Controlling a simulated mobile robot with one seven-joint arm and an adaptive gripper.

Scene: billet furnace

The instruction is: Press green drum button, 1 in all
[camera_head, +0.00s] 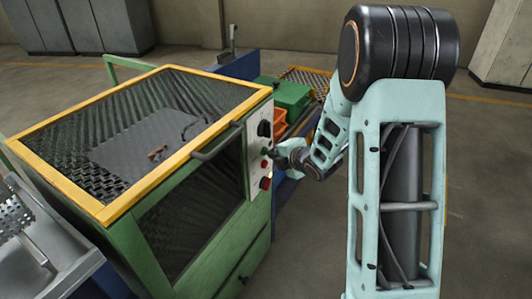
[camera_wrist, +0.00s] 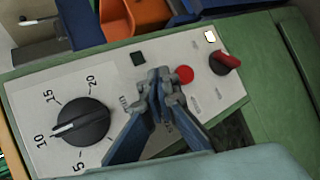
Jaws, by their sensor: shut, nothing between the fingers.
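The light grey control panel (camera_head: 256,150) is on the front corner of the green machine with mesh windows. In the wrist view the panel (camera_wrist: 112,80) carries a black dial (camera_wrist: 84,122) at the left, a small dark green square (camera_wrist: 138,57), a round red button (camera_wrist: 185,75) and a red-and-black knob (camera_wrist: 224,62). My gripper (camera_wrist: 160,78) is shut and empty, its tips over the panel just left of the red button. I see no clear green button; the fingers hide part of the panel. I cannot tell whether the tips touch it. In the head view my gripper (camera_head: 280,157) is at the panel.
The green machine (camera_head: 193,227) has a yellow-framed mesh lid (camera_head: 150,125) and a handle (camera_head: 216,145) beside the panel. Orange bins (camera_head: 279,122) and a green box (camera_head: 289,96) stand behind the panel. A metal sink-like tray (camera_head: 45,240) is at the left. Floor is free at the right.

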